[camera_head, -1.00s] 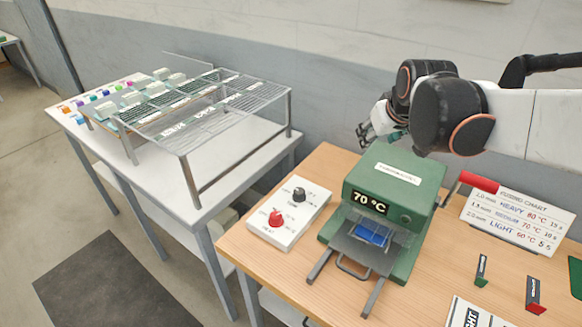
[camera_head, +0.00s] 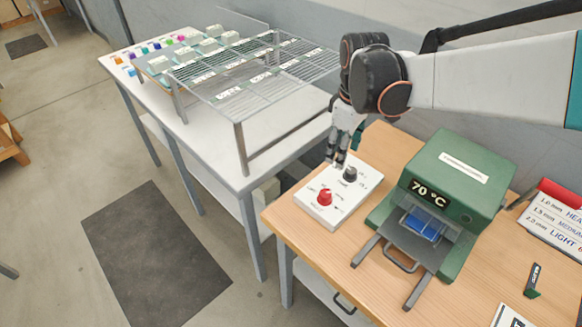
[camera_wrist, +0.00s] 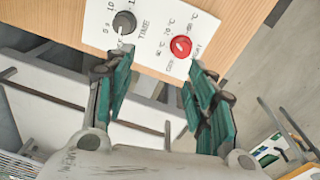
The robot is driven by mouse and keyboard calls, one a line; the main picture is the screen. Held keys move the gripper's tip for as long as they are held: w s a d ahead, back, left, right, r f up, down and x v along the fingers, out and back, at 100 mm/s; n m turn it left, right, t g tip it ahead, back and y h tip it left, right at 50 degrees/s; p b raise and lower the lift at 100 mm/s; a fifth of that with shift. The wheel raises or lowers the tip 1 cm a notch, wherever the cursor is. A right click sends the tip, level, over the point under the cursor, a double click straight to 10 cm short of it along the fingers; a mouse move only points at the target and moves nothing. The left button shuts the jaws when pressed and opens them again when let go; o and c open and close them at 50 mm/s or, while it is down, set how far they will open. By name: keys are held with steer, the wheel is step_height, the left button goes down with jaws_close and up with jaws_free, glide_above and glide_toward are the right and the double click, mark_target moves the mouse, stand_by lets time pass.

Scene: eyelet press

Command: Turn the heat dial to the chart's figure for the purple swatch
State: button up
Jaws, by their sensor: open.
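The red heat dial (camera_head: 325,197) sits on a white control box (camera_head: 315,215) at the bench's left end, beside a black dial (camera_head: 350,174). In the wrist view the red dial (camera_wrist: 181,46) has °C marks around it, and the black dial (camera_wrist: 124,23) is labelled TIME. My gripper (camera_head: 338,158) is open and empty above the box's far edge, nearer the black dial. In the wrist view my gripper's fingers (camera_wrist: 160,62) are spread, apart from both dials. The chart (camera_head: 561,226) is cut off at the right edge. Small coloured swatches (camera_head: 157,46) include a purple one.
The green press (camera_head: 460,170) shows 70 °C and has a blue piece (camera_head: 422,226) in its tray. A wire rack (camera_head: 245,160) stands on the white table at left. Bare bench lies in front of the box.

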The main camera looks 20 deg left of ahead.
mark_target(326, 193)
steer(key=s+a+n, duration=0.1)
steer(key=s+a, duration=0.1)
steer(key=s, duration=0.2)
steer(key=shift+g, duration=0.4)
steer(key=f+b, duration=0.1)
steer(key=f, duration=0.3)
steer(key=f+b, duration=0.1)
steer(key=f, duration=0.4)
steer(key=f+b, duration=0.1)
steer(key=f, duration=0.3)
steer(key=shift+w+f+b, duration=0.35)
steer(key=shift+f+b, duration=0.05)
steer(key=c, duration=1.1)
